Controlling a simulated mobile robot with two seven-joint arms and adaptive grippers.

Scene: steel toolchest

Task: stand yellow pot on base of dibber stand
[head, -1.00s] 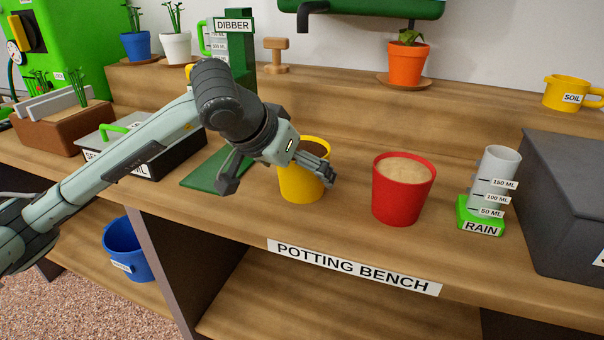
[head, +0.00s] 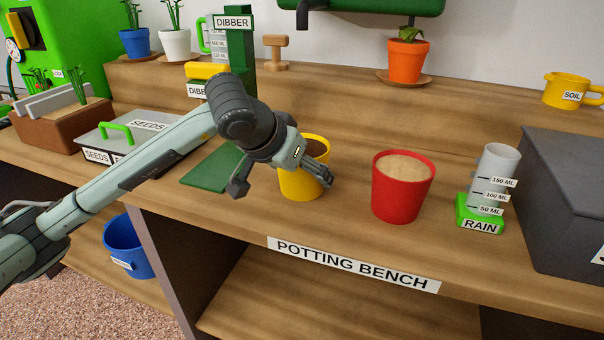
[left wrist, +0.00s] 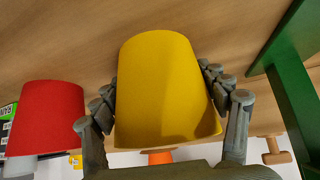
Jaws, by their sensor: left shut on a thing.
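The yellow pot (head: 300,184) holds dark soil and stands upright on the bench, left of the red pot. My left gripper (head: 284,180) is shut on it, with a finger on each side. In the left wrist view the yellow pot (left wrist: 160,85) fills the space between the fingers (left wrist: 163,100). The green dibber stand (head: 241,52) has an upright column with a DIBBER label and a flat green base (head: 212,168) just left of the pot. My wrist hides part of the stand. My right gripper is not in view.
The red pot (head: 402,192) stands close on the right, then the rain gauge (head: 490,190) and a dark box (head: 565,200). A seeds box (head: 165,155) lies left of the green base. The visible part of the base is bare. The bench's front edge is near.

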